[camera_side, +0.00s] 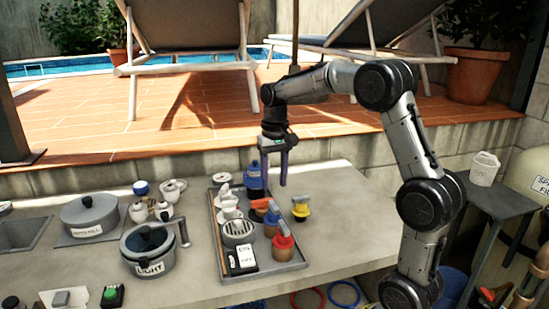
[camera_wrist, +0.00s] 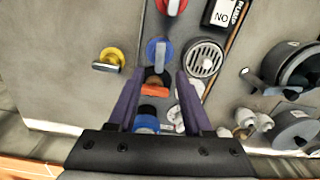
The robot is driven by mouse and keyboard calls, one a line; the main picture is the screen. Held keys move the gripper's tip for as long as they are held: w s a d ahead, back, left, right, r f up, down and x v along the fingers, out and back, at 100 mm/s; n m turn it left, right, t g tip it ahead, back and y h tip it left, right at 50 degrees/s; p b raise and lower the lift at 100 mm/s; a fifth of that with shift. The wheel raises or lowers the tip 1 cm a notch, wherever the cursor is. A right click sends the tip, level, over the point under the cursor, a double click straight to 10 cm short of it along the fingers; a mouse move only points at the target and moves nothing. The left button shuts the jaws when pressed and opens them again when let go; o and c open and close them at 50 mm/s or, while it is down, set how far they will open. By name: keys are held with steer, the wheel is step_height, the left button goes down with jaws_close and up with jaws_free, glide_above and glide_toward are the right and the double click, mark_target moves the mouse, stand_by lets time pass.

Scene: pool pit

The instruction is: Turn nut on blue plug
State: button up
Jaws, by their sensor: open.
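Two blue fittings show. One is a blue round valve (camera_wrist: 158,50) with a grey handle, and it also shows in the side view (camera_side: 271,229) behind the red valve. The other is a taller blue piece with a dark top (camera_side: 255,182) at the back of the tray, seen in the wrist view (camera_wrist: 147,122) low between my fingers. I cannot tell which is the plug, and I cannot make out a nut. My gripper (camera_side: 284,184) points down above the tray's right edge, open and empty. In the wrist view its purple fingertips (camera_wrist: 159,74) straddle the line of fittings, apparently above them.
A red valve (camera_side: 283,242), an orange-handled valve (camera_wrist: 155,90) and a round grille (camera_side: 237,232) share the grey tray (camera_side: 287,267). A yellow valve (camera_side: 301,211) stands right of the tray. Pots (camera_side: 148,252) are at left. The counter right of the yellow valve is clear.

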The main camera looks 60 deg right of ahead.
step_height(320, 180, up, 7)
stand_by(0.3)
steer(key=s+a+r+n+t, duration=0.3)
steer(key=s+a+r, duration=0.3)
steer(key=s+a, duration=0.45)
steer(key=s+a+f+n+t, duration=0.2)
steer(key=s+a+f+n, duration=0.2)
steer(key=s+f, duration=0.6)
steer(key=shift+a+f+n+t, duration=0.3)
steer(key=shift+a+f, duration=0.05)
steer(key=shift+a, duration=0.65)
